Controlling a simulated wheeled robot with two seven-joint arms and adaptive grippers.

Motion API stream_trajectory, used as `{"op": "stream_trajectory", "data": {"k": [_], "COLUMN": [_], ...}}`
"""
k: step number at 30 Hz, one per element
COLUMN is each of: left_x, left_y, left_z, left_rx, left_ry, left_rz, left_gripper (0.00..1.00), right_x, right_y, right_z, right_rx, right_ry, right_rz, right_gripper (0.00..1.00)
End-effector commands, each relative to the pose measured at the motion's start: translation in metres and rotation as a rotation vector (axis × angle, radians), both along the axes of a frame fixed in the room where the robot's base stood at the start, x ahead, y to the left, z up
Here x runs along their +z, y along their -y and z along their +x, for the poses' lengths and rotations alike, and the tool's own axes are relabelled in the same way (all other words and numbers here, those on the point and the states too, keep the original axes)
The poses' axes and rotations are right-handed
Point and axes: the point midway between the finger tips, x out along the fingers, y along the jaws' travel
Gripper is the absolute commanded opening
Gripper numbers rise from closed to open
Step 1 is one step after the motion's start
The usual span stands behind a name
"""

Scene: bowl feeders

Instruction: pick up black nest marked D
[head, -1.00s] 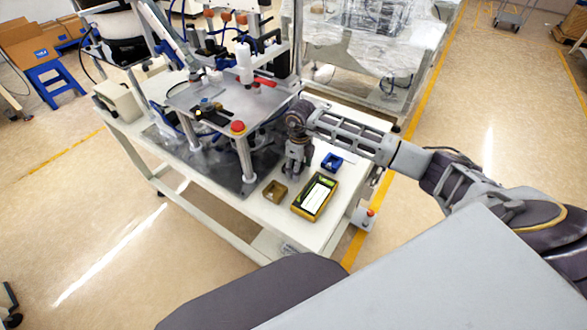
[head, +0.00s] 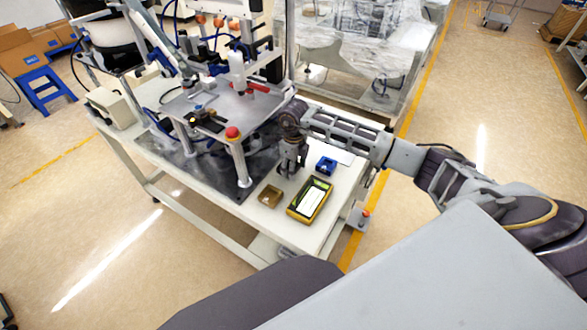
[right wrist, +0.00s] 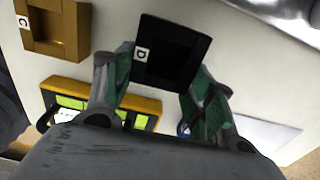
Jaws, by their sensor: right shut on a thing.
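The black nest (right wrist: 172,52), a square open frame with a white D label, is between the fingers of my right gripper (right wrist: 165,70) in the right wrist view. The two green-padded fingers press on its opposite sides, so the gripper is shut on it. In the head view my right gripper (head: 289,172) points down at the white table, left of the blue nest. The black nest is hard to make out there, dark against the gripper. I cannot tell whether it touches the table. My left gripper is not in view.
A brown nest marked C (right wrist: 82,35) lies nearby, also in the head view (head: 270,196). A yellow-framed device (head: 311,201) and a blue nest (head: 326,166) lie close on the white table (head: 350,182). The metal machine plate and post (head: 242,165) stand to the left.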

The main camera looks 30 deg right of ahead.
Motion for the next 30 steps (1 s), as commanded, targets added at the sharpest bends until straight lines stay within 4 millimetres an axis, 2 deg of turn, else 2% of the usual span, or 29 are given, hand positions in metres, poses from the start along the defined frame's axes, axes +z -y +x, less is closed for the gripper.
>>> {"op": "stream_trajectory", "data": {"k": [1,9,21,30], "left_x": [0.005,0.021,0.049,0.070], "left_y": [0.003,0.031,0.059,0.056], "left_z": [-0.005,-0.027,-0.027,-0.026], "left_rx": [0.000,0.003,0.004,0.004], "left_ry": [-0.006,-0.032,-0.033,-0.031], "left_rz": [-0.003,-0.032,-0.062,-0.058], "left_gripper": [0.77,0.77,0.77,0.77], "right_x": [0.009,0.040,0.089,0.127], "right_y": [0.000,0.000,0.000,0.000], "right_z": [0.001,0.000,0.000,0.000], "right_rx": [0.000,0.001,0.001,0.001], "right_ry": [0.002,0.001,0.001,0.001], "right_rz": [0.000,0.000,0.001,0.000], "right_gripper": [0.25,0.25,0.25,0.25]}}
